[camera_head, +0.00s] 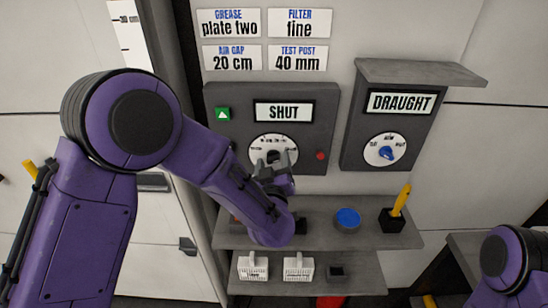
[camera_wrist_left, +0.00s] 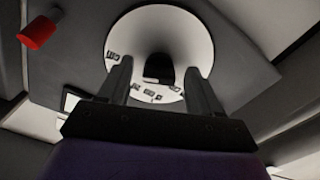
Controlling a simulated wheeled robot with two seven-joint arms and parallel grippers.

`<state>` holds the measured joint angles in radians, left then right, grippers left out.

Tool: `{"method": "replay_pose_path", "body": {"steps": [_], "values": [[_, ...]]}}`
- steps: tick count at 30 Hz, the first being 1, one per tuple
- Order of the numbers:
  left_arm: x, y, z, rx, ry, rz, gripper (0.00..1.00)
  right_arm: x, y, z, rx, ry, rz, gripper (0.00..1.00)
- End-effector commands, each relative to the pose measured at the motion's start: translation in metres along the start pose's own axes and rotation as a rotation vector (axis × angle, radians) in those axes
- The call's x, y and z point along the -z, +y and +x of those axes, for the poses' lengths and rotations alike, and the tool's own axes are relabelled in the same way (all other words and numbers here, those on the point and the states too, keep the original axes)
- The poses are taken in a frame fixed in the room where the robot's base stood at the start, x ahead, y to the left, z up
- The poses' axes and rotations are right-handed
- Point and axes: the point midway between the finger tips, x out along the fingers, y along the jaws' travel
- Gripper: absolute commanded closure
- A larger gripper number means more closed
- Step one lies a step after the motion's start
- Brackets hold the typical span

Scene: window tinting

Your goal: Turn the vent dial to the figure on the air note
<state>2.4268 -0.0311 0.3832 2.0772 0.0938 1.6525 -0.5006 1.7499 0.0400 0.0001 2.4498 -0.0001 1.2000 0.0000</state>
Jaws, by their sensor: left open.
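The white dial (camera_head: 273,150) is on the grey panel under the "SHUT" display; the left gripper partly covers it and its scale is too small to read. My left gripper (camera_head: 272,170) is open in front of the dial. In the left wrist view its fingers (camera_wrist_left: 160,82) stand on either side of the dark knob (camera_wrist_left: 158,66) on the white dial (camera_wrist_left: 190,35), apart from it; I cannot tell how deep they reach. The note "AIR CAP 20 cm" (camera_head: 233,57) is on the wall above. My right gripper is out of view.
A "DRAUGHT" box (camera_head: 400,102) with a blue knob (camera_head: 386,152) is to the right. A shelf (camera_head: 330,206) below holds a blue-topped dish (camera_head: 347,217) and a yellow-handled tool (camera_head: 401,200).

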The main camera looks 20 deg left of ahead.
Motion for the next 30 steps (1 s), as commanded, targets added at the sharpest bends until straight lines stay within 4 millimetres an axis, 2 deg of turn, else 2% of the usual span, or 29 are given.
{"method": "replay_pose_path", "body": {"steps": [3, 9, 10, 15, 23, 30], "values": [[0.0, 0.0, 0.006, 0.0, -0.001, 0.0, 0.36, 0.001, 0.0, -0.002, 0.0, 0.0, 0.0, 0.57], [-0.001, 0.001, 0.007, -0.002, -0.001, 0.001, 0.36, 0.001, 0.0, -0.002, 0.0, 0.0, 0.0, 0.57], [-0.001, 0.001, 0.007, -0.002, -0.001, 0.001, 0.39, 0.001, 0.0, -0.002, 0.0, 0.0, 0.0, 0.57], [-0.001, 0.001, 0.007, -0.002, -0.002, 0.001, 0.93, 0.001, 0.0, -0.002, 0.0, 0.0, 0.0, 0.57], [-0.002, 0.001, 0.007, -0.002, -0.002, -0.016, 0.92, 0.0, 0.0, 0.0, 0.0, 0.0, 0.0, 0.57], [-0.003, 0.0, 0.007, -0.001, -0.002, -0.123, 0.92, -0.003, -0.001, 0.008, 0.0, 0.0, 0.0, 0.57]]}}
